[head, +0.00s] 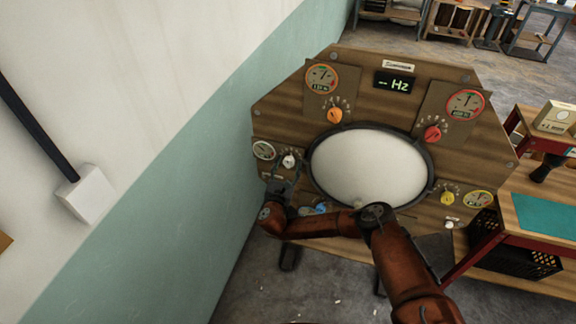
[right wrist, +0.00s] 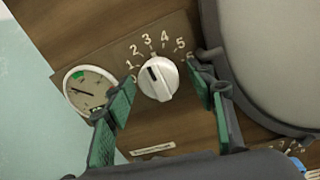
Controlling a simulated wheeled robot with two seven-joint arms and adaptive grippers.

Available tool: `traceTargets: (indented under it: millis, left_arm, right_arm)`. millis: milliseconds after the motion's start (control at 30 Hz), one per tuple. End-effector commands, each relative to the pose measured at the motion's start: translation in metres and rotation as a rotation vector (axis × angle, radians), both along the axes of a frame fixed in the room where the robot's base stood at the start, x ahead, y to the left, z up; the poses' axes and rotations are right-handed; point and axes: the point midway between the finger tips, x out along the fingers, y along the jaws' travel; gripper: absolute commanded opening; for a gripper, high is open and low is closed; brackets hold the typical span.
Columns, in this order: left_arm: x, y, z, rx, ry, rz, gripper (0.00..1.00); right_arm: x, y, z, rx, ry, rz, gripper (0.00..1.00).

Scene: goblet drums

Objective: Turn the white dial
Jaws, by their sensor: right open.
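The white dial (right wrist: 158,79) is a round knob with a raised grip and a dark pointer mark, set on a wooden panel with numbers around it. The mark points up and left, near the 2. In the head view the white dial (head: 289,161) sits left of the big drum skin. My right gripper (right wrist: 163,90) is open, its green-padded fingers either side of the dial, with gaps visible on both sides. In the head view my right gripper (head: 280,183) is just below the dial, partly hidden by my arm. My left gripper is not in view.
A gauge (right wrist: 90,91) sits close left of the fingers. The drum skin (head: 368,167) with its dark rim is close on the right. Orange (head: 335,115), red (head: 432,134), yellow (head: 447,198) and blue (head: 320,208) dials are on the same panel. A wall (head: 215,150) stands at left.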

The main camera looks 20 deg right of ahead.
Motion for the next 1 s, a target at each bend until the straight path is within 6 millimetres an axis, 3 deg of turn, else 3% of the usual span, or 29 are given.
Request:
traceTargets:
  millis: [200,800,1000]
  left_arm:
    - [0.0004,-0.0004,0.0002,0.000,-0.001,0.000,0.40]
    - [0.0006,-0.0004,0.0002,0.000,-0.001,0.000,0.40]
    - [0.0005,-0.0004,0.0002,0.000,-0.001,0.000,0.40]
  right_arm:
    - [0.0002,-0.0001,0.0004,0.000,0.000,0.000,0.50]
    - [-0.0001,-0.0002,0.0001,0.000,0.000,0.000,0.08]
    - [-0.0004,-0.0003,-0.0007,0.013,-0.008,0.000,0.08]
